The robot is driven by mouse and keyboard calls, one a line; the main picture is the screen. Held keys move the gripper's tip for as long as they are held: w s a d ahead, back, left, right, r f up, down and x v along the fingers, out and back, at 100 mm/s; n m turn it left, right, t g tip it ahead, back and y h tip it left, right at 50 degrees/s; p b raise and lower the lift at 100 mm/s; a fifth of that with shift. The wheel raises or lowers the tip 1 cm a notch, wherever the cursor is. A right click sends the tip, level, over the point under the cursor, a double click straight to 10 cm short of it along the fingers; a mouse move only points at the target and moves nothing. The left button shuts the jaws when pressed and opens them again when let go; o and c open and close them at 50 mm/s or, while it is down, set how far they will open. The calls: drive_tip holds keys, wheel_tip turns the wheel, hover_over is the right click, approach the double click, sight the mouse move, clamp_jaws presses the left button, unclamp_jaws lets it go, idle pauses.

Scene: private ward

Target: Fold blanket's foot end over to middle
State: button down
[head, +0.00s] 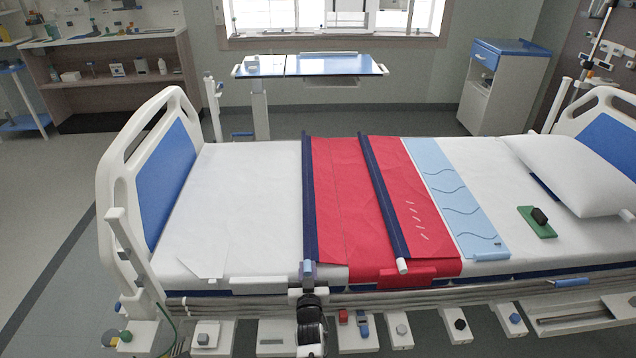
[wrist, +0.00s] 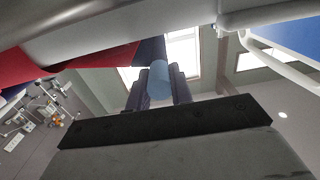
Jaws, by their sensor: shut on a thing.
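The red blanket (head: 341,200) lies across the middle of the bed. A navy bar (head: 308,200) runs along its edge on the foot-board side, and a second navy bar (head: 383,195) with a white end crosses it further right. My gripper (head: 308,285) is at the near side of the bed, at the near end of the foot-side bar. In the wrist view, my gripper (wrist: 159,90) has its two dark fingers on either side of a light blue cylindrical bar end (wrist: 159,76). The red cloth (wrist: 85,68) shows beside it.
The blue-and-white foot board (head: 165,170) stands left; white sheet lies bare before it. Right of the blanket are a light blue strip (head: 455,195), green pad (head: 536,222) and pillow (head: 575,172). A side rail (head: 440,295) and several pedals line the near side.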

drive_tip(key=shift+d+r+p, duration=0.2)
drive_tip(key=shift+r+p, duration=0.3)
drive_tip(key=shift+r, duration=0.15)
drive_tip(key=shift+d+r+p, duration=0.15)
drive_tip(key=shift+r+p, duration=0.35)
drive_tip(key=shift+r, duration=0.1)
drive_tip(key=d+r+p, duration=0.2)
drive_tip(key=d+r, duration=0.1)
drive_tip(key=d, duration=0.3)
drive_tip(key=d+r+p, duration=0.2)
drive_tip(key=d+r, duration=0.1)
drive_tip(key=d, duration=0.4)
drive_tip(key=shift+s+d+r, duration=0.15)
drive_tip(key=shift+d+r, duration=0.15)
drive_tip(key=shift+r, duration=0.1)
drive_tip(key=d, duration=0.2)
drive_tip(key=d+f, duration=0.1)
drive_tip(key=d, duration=0.1)
drive_tip(key=shift+d+f, duration=0.1)
drive_tip(key=shift+d, duration=0.3)
